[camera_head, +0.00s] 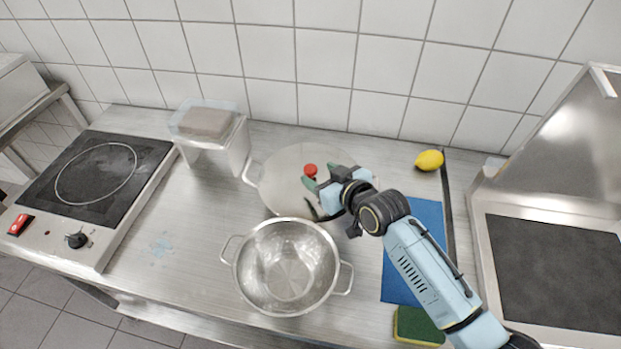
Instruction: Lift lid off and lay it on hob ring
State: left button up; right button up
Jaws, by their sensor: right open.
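The lid (283,172) is a pale disc with a red knob (310,170), lying on a pot at the back middle of the counter. One pot handle (251,173) shows at its left; the rest of the pot is mostly hidden. My right gripper (312,194) is open over the lid's right part, its fingers close to the knob. I cannot tell whether they touch it. The hob (85,180) stands at the left, with a thin light ring (96,174) on its black top. The ring is bare. My left gripper is not in view.
An empty steel colander (287,267) stands in front of the pot. A clear container (213,140) stands between hob and pot. A blue mat (428,216), a yellow lemon (429,160) and a sponge (417,326) lie to the right.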

aim_at(312, 170)
jog(key=shift+b+x, duration=0.3)
jog(key=shift+x, duration=1.65)
jog(key=shift+d, duration=0.1)
grip_shut()
